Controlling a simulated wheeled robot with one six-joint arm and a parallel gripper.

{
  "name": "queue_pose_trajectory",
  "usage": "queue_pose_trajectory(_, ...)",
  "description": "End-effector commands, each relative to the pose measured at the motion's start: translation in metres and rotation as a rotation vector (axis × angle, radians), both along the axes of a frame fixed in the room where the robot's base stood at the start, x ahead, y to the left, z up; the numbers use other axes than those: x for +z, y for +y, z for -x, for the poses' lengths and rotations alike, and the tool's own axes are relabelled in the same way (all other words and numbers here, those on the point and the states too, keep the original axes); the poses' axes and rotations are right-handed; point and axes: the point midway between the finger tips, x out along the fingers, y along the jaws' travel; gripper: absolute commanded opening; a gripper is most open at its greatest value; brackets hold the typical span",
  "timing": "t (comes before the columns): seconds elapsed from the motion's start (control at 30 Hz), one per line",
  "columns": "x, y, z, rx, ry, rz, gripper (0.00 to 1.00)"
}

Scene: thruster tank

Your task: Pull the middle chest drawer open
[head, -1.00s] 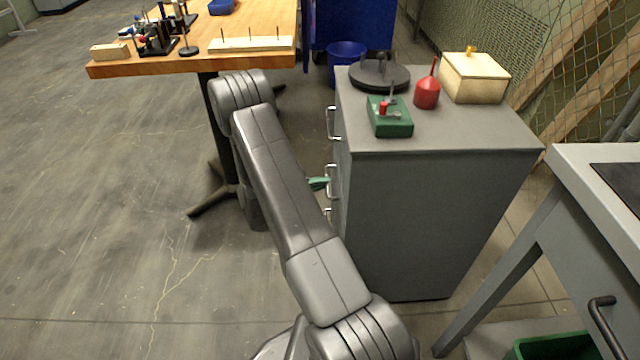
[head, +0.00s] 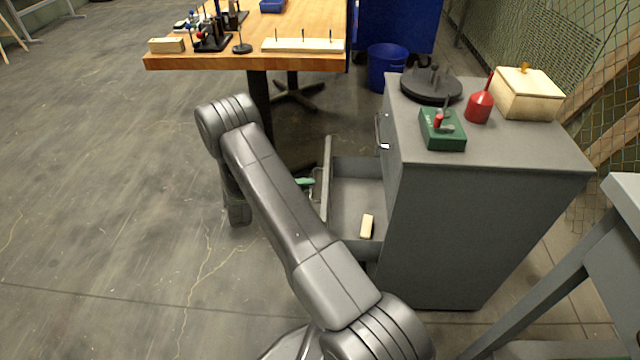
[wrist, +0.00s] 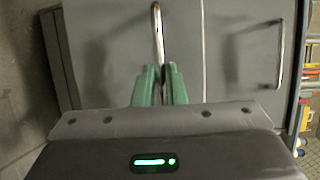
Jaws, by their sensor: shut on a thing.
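The grey chest (head: 480,215) stands right of centre in the head view. Its middle drawer (head: 346,200) is pulled well out to the left, showing its grey interior. My gripper (head: 306,183) is at the drawer's front, largely hidden behind my arm in the head view. In the wrist view its green fingers (wrist: 160,86) are shut on the metal handle (wrist: 157,32) of the middle drawer. The top drawer's handle (head: 382,131) is free and that drawer is closed. The lowest drawer is hidden.
A cream block (head: 366,227) lies inside the open drawer. A green box (head: 442,132), red oilcan (head: 479,105), dark round stand (head: 431,86) and cream lidded box (head: 527,95) are on the chest top. A wooden table (head: 300,20) stands behind. The floor at left is clear.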

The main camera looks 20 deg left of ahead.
Motion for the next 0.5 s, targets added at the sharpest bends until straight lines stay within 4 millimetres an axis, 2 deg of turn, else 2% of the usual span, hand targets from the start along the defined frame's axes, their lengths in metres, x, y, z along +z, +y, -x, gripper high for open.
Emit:
queue_pose_trajectory(0.03, -0.001, 0.010, 0.003, 0.003, 0.000, -0.001, 0.00)
queue_pose_trajectory(0.2, -0.002, 0.037, 0.011, 0.003, 0.000, -0.001, 0.00)
queue_pose_trajectory(0.5, -0.001, 0.059, 0.017, 0.000, 0.001, -0.001, 0.00)
